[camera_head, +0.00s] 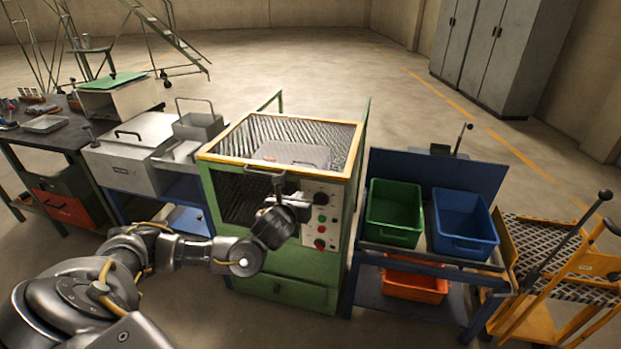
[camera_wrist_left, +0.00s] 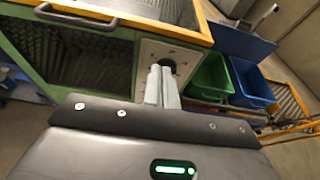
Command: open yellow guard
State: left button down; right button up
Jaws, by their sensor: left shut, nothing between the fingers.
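The yellow guard (camera_head: 228,160) is a yellow-edged frame with dark mesh on top of the green machine (camera_head: 292,262), and it lies closed over it. Its dark handle (camera_head: 266,171) is on the front edge; it also shows in the left wrist view as a bar handle (camera_wrist_left: 75,17). My left gripper (camera_head: 290,203) is in front of the machine, just below and right of the handle and apart from it. In the left wrist view its pale fingers (camera_wrist_left: 162,86) are together and empty, in front of the control panel (camera_wrist_left: 150,52). My right gripper is not seen.
The control panel (camera_head: 320,214) has coloured buttons, right of my left gripper. A blue stand (camera_head: 440,166) with a green bin (camera_head: 393,212) and a blue bin (camera_head: 463,222) stands to the right. A grey box (camera_head: 130,160) stands left.

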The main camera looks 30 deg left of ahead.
aim_at(313, 176)
pick_arm(q)
jog(key=shift+r, duration=0.15)
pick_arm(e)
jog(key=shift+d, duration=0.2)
